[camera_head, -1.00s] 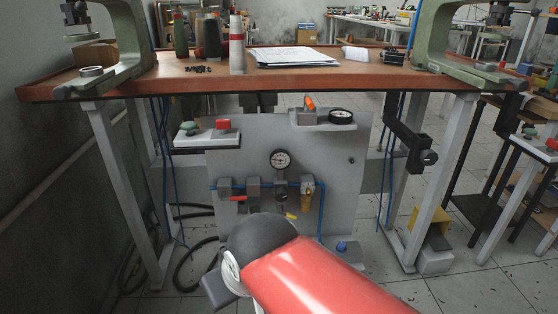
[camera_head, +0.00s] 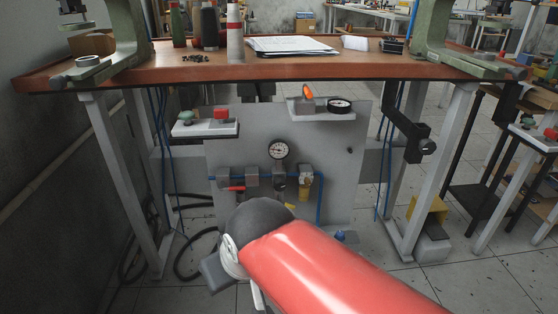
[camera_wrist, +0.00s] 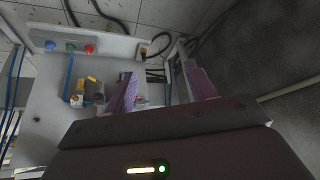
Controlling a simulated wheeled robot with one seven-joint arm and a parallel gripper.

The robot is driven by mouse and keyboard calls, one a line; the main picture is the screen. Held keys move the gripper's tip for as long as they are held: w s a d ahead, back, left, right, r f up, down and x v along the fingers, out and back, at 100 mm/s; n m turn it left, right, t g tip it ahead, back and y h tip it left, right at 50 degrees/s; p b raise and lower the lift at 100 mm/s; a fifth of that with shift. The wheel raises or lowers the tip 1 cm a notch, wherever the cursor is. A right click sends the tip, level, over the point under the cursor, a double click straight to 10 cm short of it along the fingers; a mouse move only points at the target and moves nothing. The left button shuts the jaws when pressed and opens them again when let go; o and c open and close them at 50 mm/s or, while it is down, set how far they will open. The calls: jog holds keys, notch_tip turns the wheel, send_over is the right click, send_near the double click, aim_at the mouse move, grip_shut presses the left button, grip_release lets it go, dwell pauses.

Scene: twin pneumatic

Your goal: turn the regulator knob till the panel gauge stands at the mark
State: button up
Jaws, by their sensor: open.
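The panel gauge (camera_head: 278,149) is a round white dial in a dark rim on the grey panel (camera_head: 335,180) under the bench. Its needle and mark are too small to read. A row of pneumatic fittings sits below it; the regulator (camera_head: 279,182) seems to be the unit straight under the gauge. Its knob is not clearly made out. In the wrist view my gripper (camera_wrist: 160,88) is open, with two purple fingers apart and nothing between them. The panel and a yellow-topped fitting (camera_wrist: 77,97) show beyond and left of the fingers.
The wooden bench (camera_head: 300,72) overhangs the panel. Its legs (camera_head: 120,170) stand either side. Blue hoses hang at both sides. A yellow-covered pedal (camera_head: 429,208) is on the floor at right.

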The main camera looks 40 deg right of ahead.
jog(key=w+d+f+m, duration=0.1)
jog(key=w+f, duration=0.1)
jog(key=w, duration=0.1)
jog(key=w+d+f+m, duration=0.1)
jog(key=w+d+f, duration=0.1)
jog(key=w, duration=0.2)
jog(key=w+d+f+m, duration=0.1)
jog(key=w+f, duration=0.1)
jog(key=w, duration=0.2)
jog(key=shift+w+d+f+t+p, duration=0.15)
jog(key=shift+d+t+p, duration=0.05)
jog(key=shift+t+p, duration=0.1)
jog(key=n+t+h+p, duration=0.2)
jog(key=n+t+h, duration=0.2)
jog(key=t+h, duration=0.5)
send_near(281, 188)
jog(key=x, duration=1.1)
jog(key=shift+p, duration=0.3)
jog(key=shift+h, duration=0.4)
